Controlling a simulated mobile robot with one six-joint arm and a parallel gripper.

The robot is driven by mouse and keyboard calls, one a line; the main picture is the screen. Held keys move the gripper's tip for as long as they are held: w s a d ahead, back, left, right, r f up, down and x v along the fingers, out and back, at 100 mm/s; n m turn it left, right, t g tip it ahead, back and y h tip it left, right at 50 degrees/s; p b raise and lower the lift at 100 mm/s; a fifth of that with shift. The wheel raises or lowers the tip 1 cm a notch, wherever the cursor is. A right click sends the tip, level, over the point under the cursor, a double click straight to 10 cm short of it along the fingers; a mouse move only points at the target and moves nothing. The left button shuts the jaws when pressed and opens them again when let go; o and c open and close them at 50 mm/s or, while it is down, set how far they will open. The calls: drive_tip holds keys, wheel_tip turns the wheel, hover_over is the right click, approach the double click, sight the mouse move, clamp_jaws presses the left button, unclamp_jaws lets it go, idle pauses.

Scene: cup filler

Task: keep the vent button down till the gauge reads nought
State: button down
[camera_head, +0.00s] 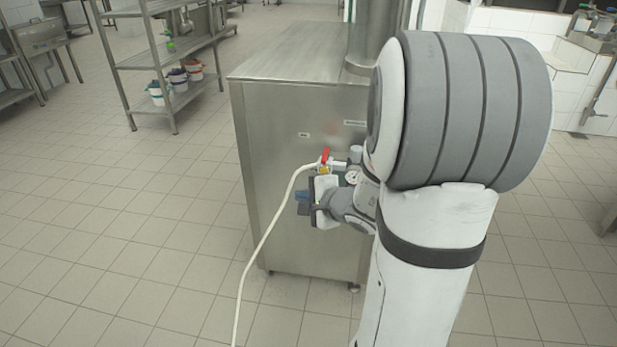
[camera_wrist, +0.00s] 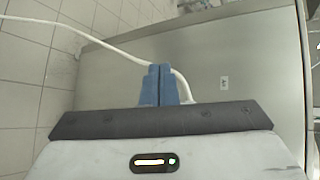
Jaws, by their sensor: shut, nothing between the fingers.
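My gripper (camera_head: 303,200) is at the front of the steel cabinet (camera_head: 290,240), with its blue fingertips pointing left. In the wrist view the two blue fingers (camera_wrist: 160,84) are pressed together with nothing between them, in front of the cabinet's plain wall (camera_wrist: 240,50). A small round white dial (camera_head: 352,176), which looks like the gauge, shows just above my wrist; its needle is too small to read. A valve with a red handle (camera_head: 325,156) sits to its upper left. I cannot make out the vent button in either view; my arm hides part of the cabinet front.
A white hose (camera_head: 262,245) runs from the valve down to the tiled floor; it also passes behind my fingers in the wrist view (camera_wrist: 110,45). A shelf rack (camera_head: 165,60) with tubs stands behind left. The left floor is clear.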

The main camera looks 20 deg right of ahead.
sight(324, 171)
drive_tip(key=d+f, duration=0.1)
drive_tip(key=d+f+m+h, duration=0.1)
drive_tip(key=d, duration=0.1)
drive_tip(key=d+f+m+h+b, duration=0.1)
drive_tip(key=shift+w+d+f+t, duration=0.2)
drive_tip(key=shift+w+d+t, duration=0.05)
drive_tip(key=shift+d+t, duration=0.1)
drive_tip(key=shift+w, duration=0.1)
drive_tip(key=w+d+p, duration=0.2)
drive_tip(key=w+d, duration=0.2)
drive_tip(key=w, duration=0.3)
drive_tip(key=shift+d, duration=0.4)
drive_tip(key=shift+w+d, duration=0.1)
drive_tip(key=shift+w, duration=0.05)
idle(1.5)
drive_tip(key=shift+w+d, duration=0.15)
drive_tip(key=shift+w+d+b, duration=0.3)
drive_tip(key=shift+w+b, duration=0.1)
drive_tip(key=shift+b, duration=0.05)
idle(3.8)
